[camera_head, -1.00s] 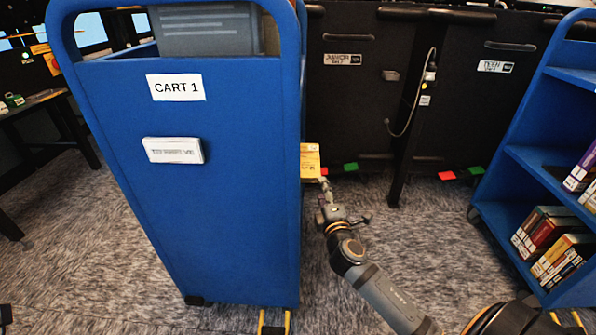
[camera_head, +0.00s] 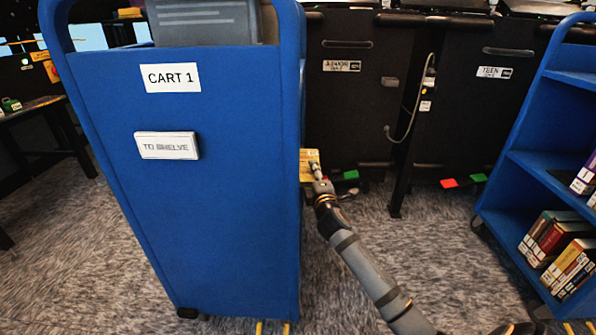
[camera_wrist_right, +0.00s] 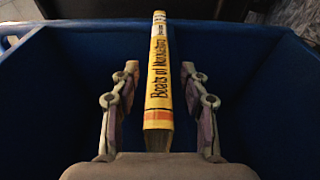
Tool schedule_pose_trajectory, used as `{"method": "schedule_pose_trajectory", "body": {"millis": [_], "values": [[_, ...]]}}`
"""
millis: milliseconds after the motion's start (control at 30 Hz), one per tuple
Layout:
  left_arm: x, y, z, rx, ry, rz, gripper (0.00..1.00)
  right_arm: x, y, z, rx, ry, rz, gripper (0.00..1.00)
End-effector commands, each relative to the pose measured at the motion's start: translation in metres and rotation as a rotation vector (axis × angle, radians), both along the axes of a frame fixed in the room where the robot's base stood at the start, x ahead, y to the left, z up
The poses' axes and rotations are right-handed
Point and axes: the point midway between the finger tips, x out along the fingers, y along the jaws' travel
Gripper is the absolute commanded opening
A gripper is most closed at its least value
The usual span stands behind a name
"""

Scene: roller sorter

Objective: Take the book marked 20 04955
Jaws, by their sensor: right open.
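A yellow book (camera_wrist_right: 158,80) with an orange band stands upright, spine toward me, in a blue bin or shelf. Its spine title reads roughly "Boats of Man..."; the small label at its far end is too blurred to read, so I cannot confirm the number. My right gripper (camera_wrist_right: 160,72) is open, one finger on each side of the spine, with gaps to the book. In the head view, the yellow book (camera_head: 308,158) shows partly past the right edge of the blue cart (camera_head: 225,230), with my right gripper (camera_head: 317,172) at it. My left gripper is not in view.
The cart's end panel, marked CART 1, stands close on the left. A blue shelf (camera_head: 540,165) with several books is on the right. Dark return bins (camera_head: 350,110) stand behind. Carpet (camera_head: 440,240) between cart and shelf is clear.

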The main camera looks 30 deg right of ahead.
Motion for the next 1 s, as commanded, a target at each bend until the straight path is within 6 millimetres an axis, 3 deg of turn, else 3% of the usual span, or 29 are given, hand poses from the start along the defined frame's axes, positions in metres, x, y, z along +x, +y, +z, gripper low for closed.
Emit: {"method": "schedule_pose_trajectory", "body": {"millis": [300,633,1000], "values": [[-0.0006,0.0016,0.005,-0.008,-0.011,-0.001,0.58,0.0031,-0.001,0.0005,0.0,0.0,0.0,0.44],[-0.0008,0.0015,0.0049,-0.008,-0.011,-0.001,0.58,0.0028,-0.001,0.0004,0.0,0.0,0.0,0.0],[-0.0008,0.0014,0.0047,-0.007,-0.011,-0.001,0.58,0.0029,-0.0007,0.0015,-0.001,-0.002,0.001,0.0]]}}
